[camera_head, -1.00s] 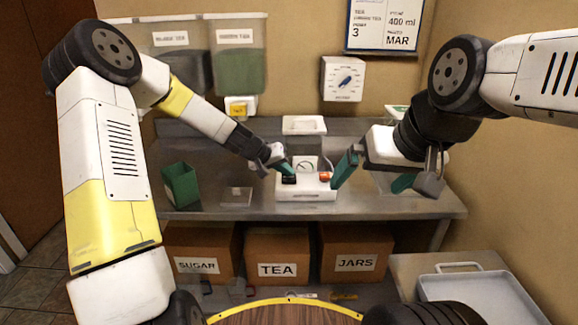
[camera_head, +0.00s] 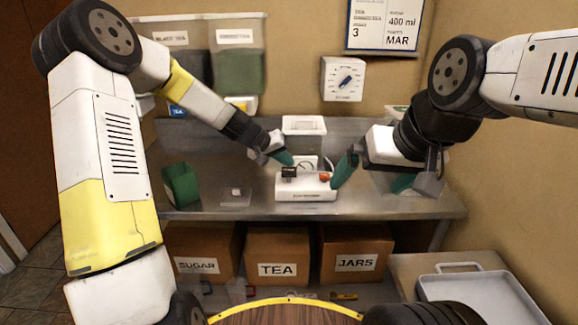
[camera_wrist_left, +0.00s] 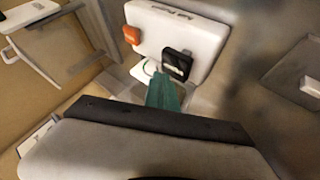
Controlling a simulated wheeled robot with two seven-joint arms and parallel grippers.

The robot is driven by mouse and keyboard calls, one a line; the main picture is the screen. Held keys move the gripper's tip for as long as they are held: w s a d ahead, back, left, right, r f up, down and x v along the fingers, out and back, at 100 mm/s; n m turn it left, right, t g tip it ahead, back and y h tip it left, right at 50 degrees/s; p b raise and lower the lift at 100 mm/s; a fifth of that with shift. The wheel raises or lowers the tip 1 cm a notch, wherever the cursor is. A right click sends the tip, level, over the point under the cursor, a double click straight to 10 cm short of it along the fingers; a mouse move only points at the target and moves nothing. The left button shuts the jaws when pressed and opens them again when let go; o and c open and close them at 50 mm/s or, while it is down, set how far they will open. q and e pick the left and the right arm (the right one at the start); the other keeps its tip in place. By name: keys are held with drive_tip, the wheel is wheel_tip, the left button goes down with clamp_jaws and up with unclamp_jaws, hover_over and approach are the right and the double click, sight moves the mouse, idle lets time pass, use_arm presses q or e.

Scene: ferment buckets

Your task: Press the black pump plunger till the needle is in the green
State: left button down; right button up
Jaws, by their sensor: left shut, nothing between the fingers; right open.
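The white pump unit (camera_head: 306,189) stands on the steel counter, with a round gauge (camera_head: 304,166) at its back, too small to read the needle. The black plunger (camera_head: 289,172) is on its left and stands raised above the white top; it also shows in the left wrist view (camera_wrist_left: 177,64). An orange knob (camera_head: 324,176) is on the right. My left gripper (camera_head: 287,160) is shut and empty, its green fingertips just behind and above the plunger; I cannot tell whether they touch it. My right gripper (camera_head: 362,174) is open, to the right of the unit.
A green open container (camera_head: 181,185) and a small clear tray (camera_head: 236,196) stand on the counter to the left. A white tray (camera_head: 304,125) is behind the unit. Labelled cardboard boxes (camera_head: 277,256) sit below. The counter front (camera_head: 250,213) is clear.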

sight(287, 171)
use_arm(q)
drive_tip(key=shift+r, duration=2.55)
use_arm(e)
drive_tip(key=shift+c, duration=0.5)
clamp_jaws()
